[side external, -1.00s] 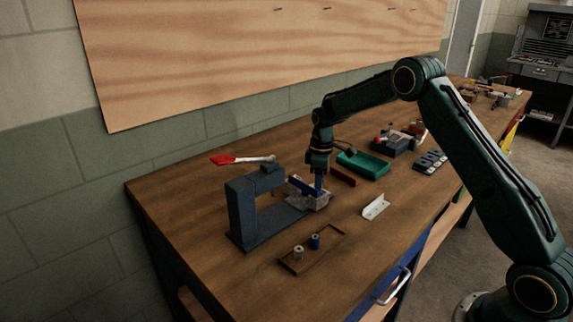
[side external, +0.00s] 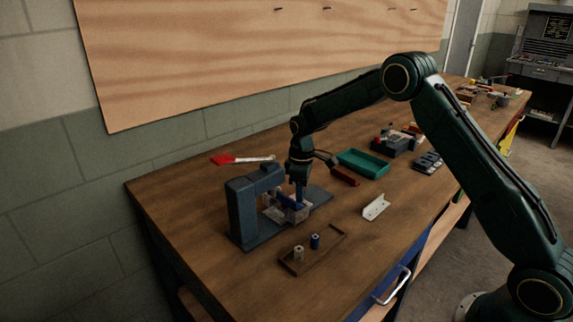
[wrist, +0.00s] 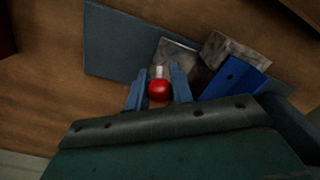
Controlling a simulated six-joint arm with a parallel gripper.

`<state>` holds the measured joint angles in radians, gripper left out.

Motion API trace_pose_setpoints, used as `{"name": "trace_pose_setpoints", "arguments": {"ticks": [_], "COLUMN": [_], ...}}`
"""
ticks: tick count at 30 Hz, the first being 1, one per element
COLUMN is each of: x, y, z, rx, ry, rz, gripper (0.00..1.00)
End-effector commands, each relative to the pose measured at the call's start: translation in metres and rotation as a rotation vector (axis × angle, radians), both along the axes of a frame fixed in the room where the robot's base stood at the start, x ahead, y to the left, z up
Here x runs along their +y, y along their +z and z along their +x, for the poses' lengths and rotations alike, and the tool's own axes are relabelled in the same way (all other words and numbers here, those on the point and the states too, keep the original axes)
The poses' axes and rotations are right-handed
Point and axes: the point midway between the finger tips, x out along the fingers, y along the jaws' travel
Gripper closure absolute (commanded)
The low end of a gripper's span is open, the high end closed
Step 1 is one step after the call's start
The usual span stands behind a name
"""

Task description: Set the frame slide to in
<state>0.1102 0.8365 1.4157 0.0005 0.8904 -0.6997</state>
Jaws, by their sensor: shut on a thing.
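The frame slide (side external: 288,212) is a grey metal carriage with a blue piece, on the dark blue-grey base plate (side external: 318,197) of a C-shaped frame (side external: 238,210). It sits close to the frame's upright, under the upper arm, with bare plate showing on its outer side. My gripper (side external: 299,203) points down at the slide. In the wrist view, my gripper (wrist: 158,84) is shut on a red knob (wrist: 159,91) with a pale stem, between its two blue fingers. The slide's metal blocks (wrist: 178,62) and blue piece (wrist: 236,78) show beside it. The knob is hidden in the side view.
A shallow brown tray (side external: 312,252) with two small spools lies in front. A white bracket (side external: 375,207) and a green tray (side external: 363,163) lie to the right. A red-handled tool (side external: 240,159) is behind the frame.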

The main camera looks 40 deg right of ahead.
Motion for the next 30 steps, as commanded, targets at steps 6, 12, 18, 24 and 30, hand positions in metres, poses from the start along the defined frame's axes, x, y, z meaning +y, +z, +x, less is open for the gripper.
{"name": "trace_pose_setpoints", "arguments": {"ticks": [6, 12, 18, 24, 30], "x": [0.002, 0.002, 0.002, 0.002, 0.002], "y": [0.001, 0.001, 0.001, 0.003, 0.016], "z": [0.0, 0.001, 0.0, 0.0, 0.001], "rx": [-0.003, -0.003, -0.002, -0.002, -0.003], "ry": [0.001, 0.001, 0.001, 0.0, 0.0], "rz": [0.001, 0.001, 0.0, 0.0, -0.001], "gripper": [1.0, 0.58, 0.58, 0.58, 0.58]}}
